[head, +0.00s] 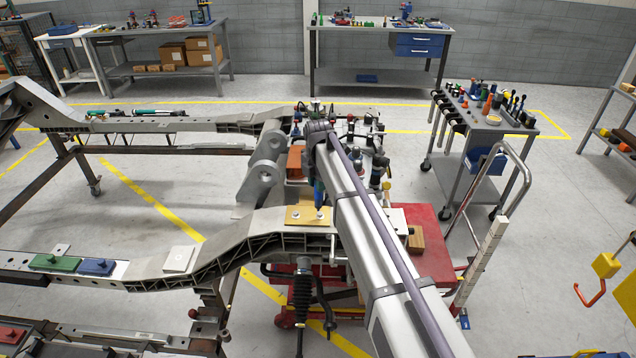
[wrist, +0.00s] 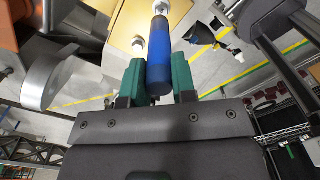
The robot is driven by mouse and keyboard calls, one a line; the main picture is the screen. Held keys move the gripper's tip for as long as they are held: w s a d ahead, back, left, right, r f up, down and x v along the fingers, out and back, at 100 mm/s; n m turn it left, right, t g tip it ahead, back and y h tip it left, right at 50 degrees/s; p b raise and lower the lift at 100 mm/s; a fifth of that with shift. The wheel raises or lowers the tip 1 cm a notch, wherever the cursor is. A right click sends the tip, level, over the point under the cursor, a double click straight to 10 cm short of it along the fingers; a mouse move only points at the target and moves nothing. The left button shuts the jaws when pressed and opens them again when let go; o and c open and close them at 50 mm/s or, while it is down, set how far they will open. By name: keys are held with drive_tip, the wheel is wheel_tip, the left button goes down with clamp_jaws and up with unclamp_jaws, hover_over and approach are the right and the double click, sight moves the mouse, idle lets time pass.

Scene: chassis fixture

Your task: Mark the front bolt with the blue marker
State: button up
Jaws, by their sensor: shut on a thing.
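A second bolt (wrist: 138,44) sits beside the marker on the left. In the head view the blue marker (head: 319,192) points down at the right bolt (head: 320,215) on a tan plate (head: 307,222). The left bolt (head: 296,215) stands clear. My arm hides most of my gripper there.
The plate lies on the grey chassis rail (head: 205,266). An upright grey bracket (head: 262,180) stands close behind it on the left. A red cart (head: 432,245) is on the right, and a tool trolley (head: 478,135) stands farther back. Open floor lies between the rails.

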drive_tip(key=shift+f+b, duration=0.5)
drive_tip(key=shift+d, duration=0.5)
idle(0.4)
drive_tip(key=shift+a, duration=0.5)
idle(0.4)
drive_tip(key=shift+r, duration=0.25)
wheel_tip(320, 180, up, 6)
drive_tip(key=p, duration=0.6)
drive_tip(key=shift+f, duration=0.3)
